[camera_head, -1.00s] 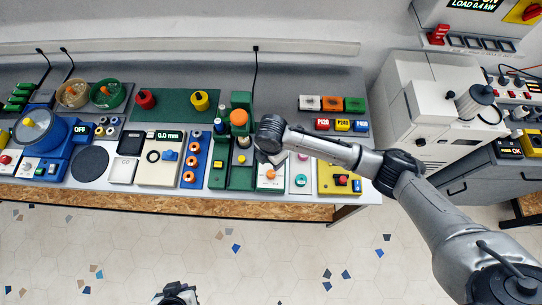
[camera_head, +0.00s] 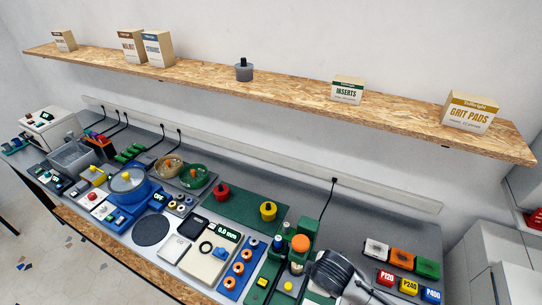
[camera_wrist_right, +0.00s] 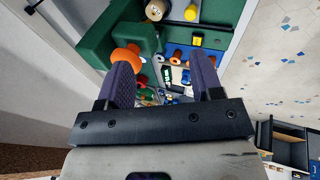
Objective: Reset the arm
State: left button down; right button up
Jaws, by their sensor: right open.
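My right arm's wrist (camera_head: 335,272) is at the bottom edge of the head view, right beside the green press with its orange knob (camera_head: 300,243). Its fingers are hidden there. In the right wrist view my right gripper (camera_wrist_right: 164,80) is open, with two purple-grey fingers apart and nothing held between them. An orange knob (camera_wrist_right: 127,57) on the green body (camera_wrist_right: 105,42) shows close to the left finger; I cannot tell if they touch. My left gripper is in neither current view.
The bench is crowded: a blue round machine (camera_head: 128,187), a green mat (camera_head: 243,213), a white 0.0 mm gauge (camera_head: 206,264) and labelled P120 to P400 blocks (camera_head: 409,286). A wooden shelf (camera_head: 290,98) with boxes runs above.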

notch_tip(320, 180, up, 11)
jog(key=a+m+t+y+p, duration=0.1)
jog(key=m+t, duration=0.2)
jog(key=t, duration=0.1)
jog(key=s+d+r+m+t+p, duration=0.2)
jog(key=s+d+r+m+p, duration=0.1)
jog(key=s+r+m, duration=0.15)
jog(key=s+d+f+m+g+p, duration=0.1)
jog(key=s+d+f+g+p, duration=0.1)
jog(key=s, duration=0.6)
jog(key=s+d+f+m+g+p, duration=0.1)
jog(key=s+d+f+g+p, duration=0.1)
jog(key=s, duration=0.7)
jog(key=s+d+f+m+g+p, duration=0.2)
jog(key=s+d+f+g+p, duration=0.1)
jog(key=s+f, duration=0.3)
jog(key=shift+s+h+p, duration=0.3)
jog(key=shift+s+h, duration=0.1)
jog(key=shift+s, duration=0.85)
